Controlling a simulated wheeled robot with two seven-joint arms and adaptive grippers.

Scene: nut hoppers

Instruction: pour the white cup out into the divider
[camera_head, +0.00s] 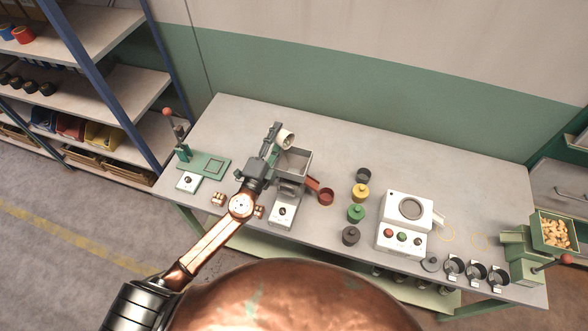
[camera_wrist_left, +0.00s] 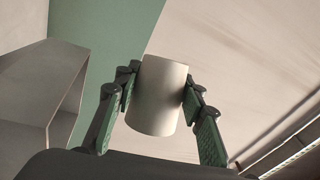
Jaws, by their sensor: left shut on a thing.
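The white cup (camera_head: 286,139) is held by my left gripper (camera_head: 277,136), above the back left edge of the open grey hopper of the divider (camera_head: 294,162). In the head view the cup looks tilted, its round mouth turned toward the right. In the left wrist view the cup (camera_wrist_left: 157,97) sits between the two green-padded fingers, which are shut on it. The hopper wall (camera_wrist_left: 30,85) shows at the left of that view. What is inside the cup cannot be made out. My right gripper is not in view.
A red cup (camera_head: 326,197) stands by the divider's red chute. A green lever press (camera_head: 203,164) is left of it. A green bin of nuts (camera_head: 553,231) is far right.

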